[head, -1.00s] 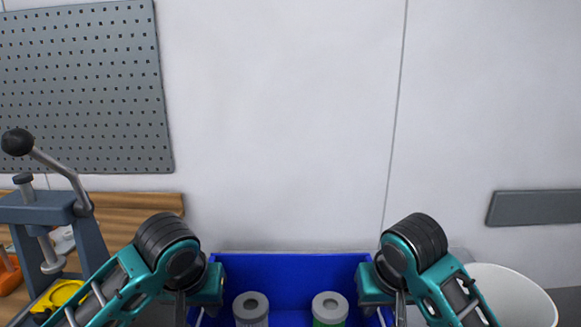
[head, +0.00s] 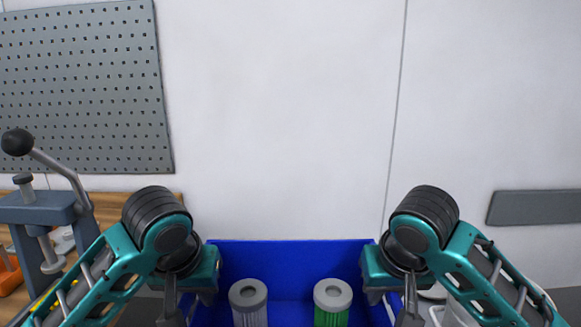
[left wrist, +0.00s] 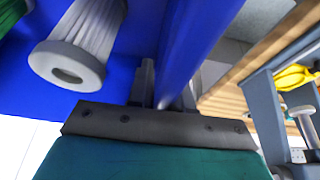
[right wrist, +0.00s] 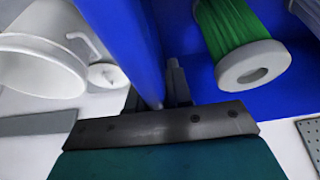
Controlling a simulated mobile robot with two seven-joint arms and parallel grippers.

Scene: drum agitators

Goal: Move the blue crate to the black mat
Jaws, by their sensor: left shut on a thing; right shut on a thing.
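The blue crate (head: 290,254) is at the bottom middle of the head view, its front cut off by the frame edge. Inside stand a grey ribbed cylinder (head: 248,300) and a green ribbed cylinder with a grey cap (head: 332,300). My left gripper (left wrist: 165,88) is shut on the crate's left wall, which passes between its fingers in the left wrist view. My right gripper (right wrist: 165,88) is shut on the right wall in the right wrist view. In the head view the fingertips are hidden behind the gripper bodies. I cannot make out the black mat.
A grey-blue press with a black-knobbed lever (head: 50,215) stands on a wooden bench at left, with a yellow object (left wrist: 295,77) near it. A white bucket (right wrist: 40,65) is beside the crate at right. A pegboard (head: 85,90) hangs on the back wall.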

